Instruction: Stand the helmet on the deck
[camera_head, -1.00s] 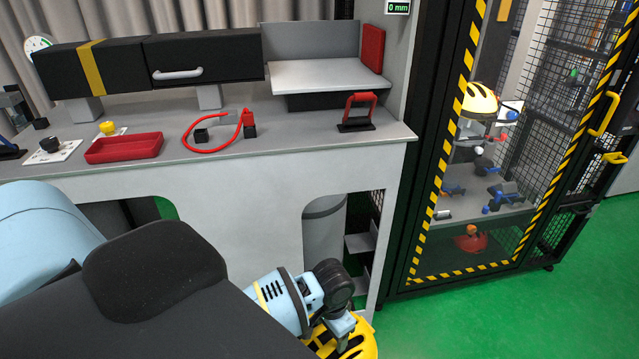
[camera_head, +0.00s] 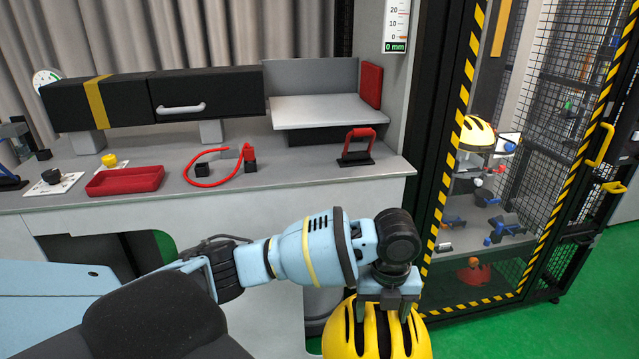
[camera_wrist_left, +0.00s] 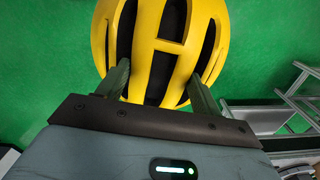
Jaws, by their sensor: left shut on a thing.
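A yellow helmet with black vents (camera_head: 372,332) hangs below my left gripper (camera_head: 389,303) at the bottom of the head view, in front of the bench. The left gripper is shut on the helmet's top. In the left wrist view the two fingers reach into the vents of the helmet (camera_wrist_left: 170,46), over green floor. Its lower part is cut off in the head view. A raised light grey deck (camera_head: 325,111) with a red pad at its right end stands at the back right of the bench; its top is bare. My right gripper is not in view.
The bench (camera_head: 290,183) carries a red tray (camera_head: 125,181), a red cable (camera_head: 205,168) and a red-handled black block (camera_head: 357,147). A black drawer unit (camera_head: 205,90) adjoins the deck. A striped cage door (camera_head: 440,190) stands right; another yellow helmet (camera_head: 477,134) is behind it.

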